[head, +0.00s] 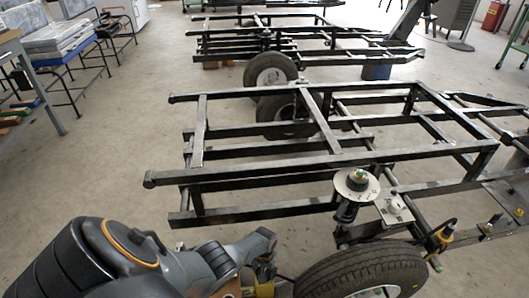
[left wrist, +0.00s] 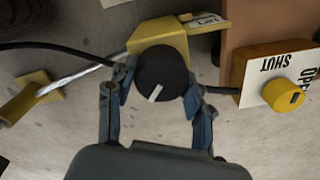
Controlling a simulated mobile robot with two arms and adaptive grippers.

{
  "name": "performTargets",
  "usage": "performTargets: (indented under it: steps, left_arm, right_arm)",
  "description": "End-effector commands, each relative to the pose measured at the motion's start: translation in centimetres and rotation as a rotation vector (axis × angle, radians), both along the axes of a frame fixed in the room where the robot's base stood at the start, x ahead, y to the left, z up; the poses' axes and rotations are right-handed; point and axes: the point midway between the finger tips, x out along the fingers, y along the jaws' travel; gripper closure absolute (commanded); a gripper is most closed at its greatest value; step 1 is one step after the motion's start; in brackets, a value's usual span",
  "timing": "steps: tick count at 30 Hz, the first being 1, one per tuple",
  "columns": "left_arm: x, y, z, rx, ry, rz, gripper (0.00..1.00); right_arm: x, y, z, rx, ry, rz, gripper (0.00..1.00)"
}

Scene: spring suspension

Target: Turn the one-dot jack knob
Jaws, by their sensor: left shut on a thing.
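In the left wrist view a round black knob (left wrist: 165,82) with a white pointer line sits on a yellow jack body (left wrist: 160,38). A small pale tag (left wrist: 205,20) lies on the yellow bracket behind it; its dots are too small to count. My left gripper (left wrist: 160,90) has its fingers on both sides of the black knob and is shut on it. In the head view my left gripper (head: 262,270) is low by the tyre, near a yellow part (head: 263,290); the knob is hidden there. My right gripper is in neither view.
A dark cable and a metal rod run left of the jack. The black trailer frame (head: 250,175) and a tyre (head: 355,275) are close by.

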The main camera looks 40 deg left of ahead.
Motion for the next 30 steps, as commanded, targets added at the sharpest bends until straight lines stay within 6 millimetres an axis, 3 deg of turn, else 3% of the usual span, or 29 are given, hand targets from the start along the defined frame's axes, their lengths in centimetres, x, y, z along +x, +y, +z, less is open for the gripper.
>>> performTargets:
  steps: [18,30]
  left_arm:
    - [-0.3,0.1,0.0,-0.001,0.004,0.56,0.8]
    - [-0.4,0.2,-0.1,0.0,0.005,0.762,0.8]
  right_arm:
    - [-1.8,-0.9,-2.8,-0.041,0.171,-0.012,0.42]
    - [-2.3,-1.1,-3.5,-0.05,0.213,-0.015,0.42]
